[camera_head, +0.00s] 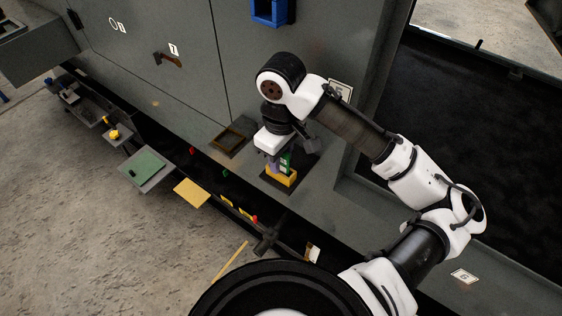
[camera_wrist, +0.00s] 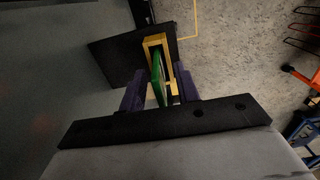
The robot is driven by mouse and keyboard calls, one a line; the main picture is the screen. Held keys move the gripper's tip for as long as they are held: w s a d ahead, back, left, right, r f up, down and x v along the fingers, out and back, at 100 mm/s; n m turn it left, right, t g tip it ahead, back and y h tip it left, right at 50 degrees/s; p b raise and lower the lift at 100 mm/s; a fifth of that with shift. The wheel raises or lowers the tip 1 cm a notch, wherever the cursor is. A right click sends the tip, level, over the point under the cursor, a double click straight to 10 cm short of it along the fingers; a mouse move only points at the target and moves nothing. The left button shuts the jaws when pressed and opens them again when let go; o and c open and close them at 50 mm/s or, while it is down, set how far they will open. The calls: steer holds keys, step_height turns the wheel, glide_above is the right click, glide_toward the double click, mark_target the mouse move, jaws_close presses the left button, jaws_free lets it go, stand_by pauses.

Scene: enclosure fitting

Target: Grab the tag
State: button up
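The green tag (camera_wrist: 157,75) stands on edge in a yellow holder (camera_wrist: 152,41) on a black plate (camera_wrist: 112,56). My gripper (camera_wrist: 161,88) is open, with one purple finger on each side of the tag and gaps between the fingers and the tag. In the head view the gripper (camera_head: 279,163) points down at the yellow holder (camera_head: 281,178), and the green tag (camera_head: 286,160) shows beside a finger. The tag's lower part is hidden in the holder.
A dark open tray (camera_head: 232,136) lies left of the holder on the grey ledge. A green panel (camera_head: 142,167) and a yellow panel (camera_head: 191,193) stick out along the ledge's front. A blue bracket (camera_head: 270,11) is on the grey wall above. A dark opening is at right.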

jaws_close()
steer(key=shift+r, duration=0.2)
